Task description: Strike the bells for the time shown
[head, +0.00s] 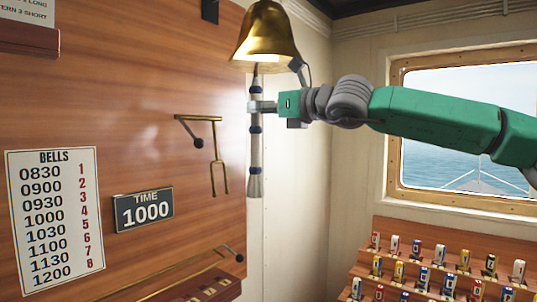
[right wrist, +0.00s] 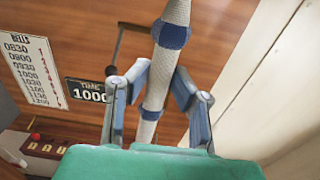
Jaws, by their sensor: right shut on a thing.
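The brass bell (head: 265,38) hangs at the top of the head view. Its pale rope (head: 256,180) with dark blue bands hangs straight down from it. My right gripper (head: 262,107) is shut on the upper part of the rope, a little below the bell's rim. In the right wrist view the rope (right wrist: 150,128) runs between the two fingers (right wrist: 162,80). The time plate (head: 146,209) reads 1000. The white bells chart (head: 56,222) lists times with red numbers; 1000 goes with a red 4. My left gripper is not in view.
A brass bracket (head: 215,150) sticks out of the wood panel left of the rope. A ledge with a brass rod (head: 165,286) is at the lower left. A stepped rack of coloured tags (head: 440,262) stands at the lower right, below a window (head: 470,100).

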